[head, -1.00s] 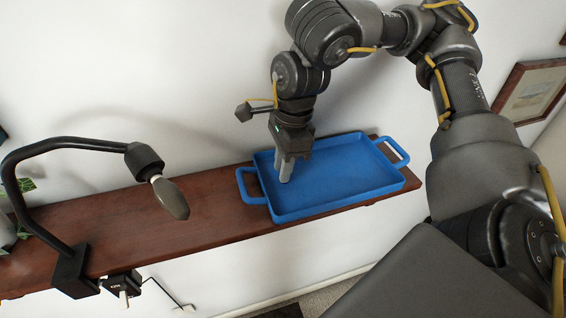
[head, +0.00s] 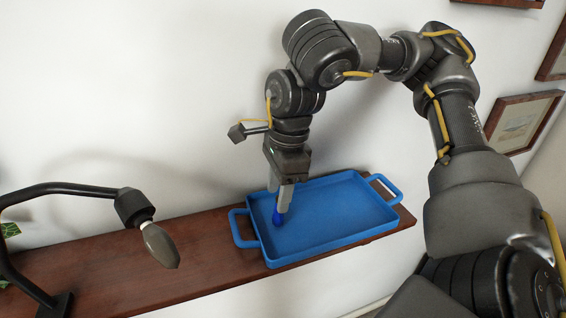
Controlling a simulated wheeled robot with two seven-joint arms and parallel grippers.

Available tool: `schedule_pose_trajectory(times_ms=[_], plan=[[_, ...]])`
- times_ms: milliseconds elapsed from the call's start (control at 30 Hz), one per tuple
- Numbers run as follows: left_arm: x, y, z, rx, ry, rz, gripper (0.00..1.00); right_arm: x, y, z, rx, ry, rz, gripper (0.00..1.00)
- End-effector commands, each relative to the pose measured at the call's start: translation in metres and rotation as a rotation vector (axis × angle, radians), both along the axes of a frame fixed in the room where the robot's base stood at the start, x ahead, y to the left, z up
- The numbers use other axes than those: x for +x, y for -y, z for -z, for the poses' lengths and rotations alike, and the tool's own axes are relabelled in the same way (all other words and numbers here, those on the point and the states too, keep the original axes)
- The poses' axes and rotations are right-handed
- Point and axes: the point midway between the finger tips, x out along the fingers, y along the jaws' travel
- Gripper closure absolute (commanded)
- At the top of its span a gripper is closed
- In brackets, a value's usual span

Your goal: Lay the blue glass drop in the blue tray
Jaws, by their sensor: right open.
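The blue tray (head: 335,213) with two side handles sits on a brown wooden shelf. The blue glass drop (head: 278,217) shows as a small dark blue shape in the left part of the tray, just below my right gripper's fingertips. My right gripper (head: 282,200) points down over the left part of the tray, with its jaws open. The fingers partly hide the drop, and I cannot tell whether they still touch it. My left gripper is not in view.
The wooden shelf (head: 190,258) runs along the white wall, with free room left of the tray. A black curved lamp (head: 132,207) with a grey bulb stands at the left. Framed pictures (head: 522,122) hang at the right.

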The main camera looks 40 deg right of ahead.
Motion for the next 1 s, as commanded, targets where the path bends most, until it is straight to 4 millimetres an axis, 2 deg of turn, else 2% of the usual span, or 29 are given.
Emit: schedule_pose_trajectory(times_ms=[33, 200, 400, 600, 1000], plan=[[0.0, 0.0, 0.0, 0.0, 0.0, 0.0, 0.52, 0.001, 0.001, -0.012, 0.0, 0.007, 0.003, 0.55], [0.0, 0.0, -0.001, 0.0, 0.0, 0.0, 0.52, -0.002, 0.006, -0.044, -0.001, 0.005, 0.002, 0.55], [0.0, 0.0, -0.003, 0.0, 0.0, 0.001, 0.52, -0.003, 0.009, -0.069, -0.001, 0.002, 0.0, 0.55], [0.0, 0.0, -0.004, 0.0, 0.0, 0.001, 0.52, -0.004, 0.011, -0.077, 0.0, -0.001, 0.0, 0.55], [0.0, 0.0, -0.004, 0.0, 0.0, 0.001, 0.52, -0.004, 0.011, -0.077, 0.0, -0.001, 0.0, 0.55]])
